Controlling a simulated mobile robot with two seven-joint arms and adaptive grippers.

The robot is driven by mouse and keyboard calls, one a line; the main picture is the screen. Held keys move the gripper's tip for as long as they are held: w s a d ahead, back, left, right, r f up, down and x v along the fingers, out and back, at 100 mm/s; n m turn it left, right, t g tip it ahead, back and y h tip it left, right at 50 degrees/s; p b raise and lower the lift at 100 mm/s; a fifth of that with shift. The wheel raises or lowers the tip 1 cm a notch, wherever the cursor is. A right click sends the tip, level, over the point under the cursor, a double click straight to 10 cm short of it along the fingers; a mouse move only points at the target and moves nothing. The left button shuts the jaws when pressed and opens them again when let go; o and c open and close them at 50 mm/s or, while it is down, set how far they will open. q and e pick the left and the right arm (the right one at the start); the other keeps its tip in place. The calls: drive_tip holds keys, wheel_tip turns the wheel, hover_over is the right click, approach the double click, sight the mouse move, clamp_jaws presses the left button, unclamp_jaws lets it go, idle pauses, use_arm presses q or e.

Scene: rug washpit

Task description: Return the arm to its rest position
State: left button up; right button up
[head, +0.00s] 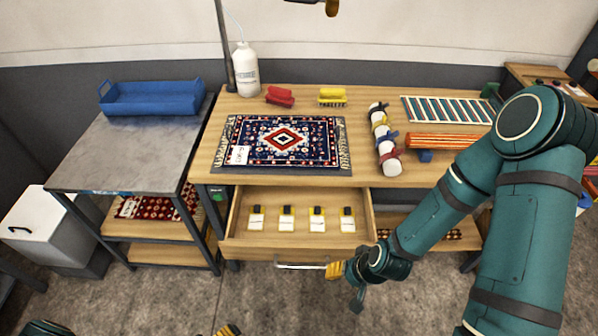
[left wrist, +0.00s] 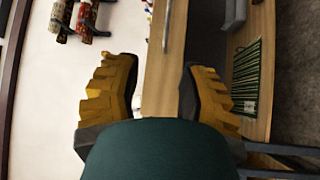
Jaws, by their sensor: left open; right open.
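My right arm reaches in from the right in the head view, bent over the right side of the workbench. Its gripper (head: 345,272) is open, close to the right end of the handle (head: 300,266) of the pulled-out drawer (head: 232,240). I cannot tell whether it touches the handle. My left gripper (head: 226,331) shows only as a yellow tip at the bottom edge of the head view. In the left wrist view the left gripper (left wrist: 160,92) is open, its two yellow fingers wide apart with nothing held between them.
The drawer holds several yellow-and-white tags (head: 287,219). A patterned rug (head: 283,140), red brush (head: 280,96), yellow brush (head: 332,96), white bottle (head: 246,70) and tied white roll (head: 384,138) are on the workbench (head: 370,97). A blue tray (head: 150,100) sits on the metal table (head: 130,150) at left.

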use_arm(q)
drive_tip(key=s+d+m+g+h+b, duration=0.15)
drive_tip(key=d+m+g, duration=0.3)
drive_tip(key=g, duration=0.75)
drive_tip(key=w+d+r+y+b, duration=0.2)
drive_tip(key=w+r+y+b, duration=0.1)
drive_tip(key=w+y, duration=0.3)
drive_tip(key=w+d+r+m+y+b, duration=0.1)
drive_tip(key=w+d+r+y+b, duration=0.1)
drive_tip(key=w+y, duration=0.3)
drive_tip(key=shift+w+d+r+y+b, duration=0.2)
drive_tip(key=shift+w+r+y+b, duration=0.15)
drive_tip(key=shift+w+r+b, duration=0.25)
drive_tip(key=shift+s, duration=0.1)
idle(5.0)
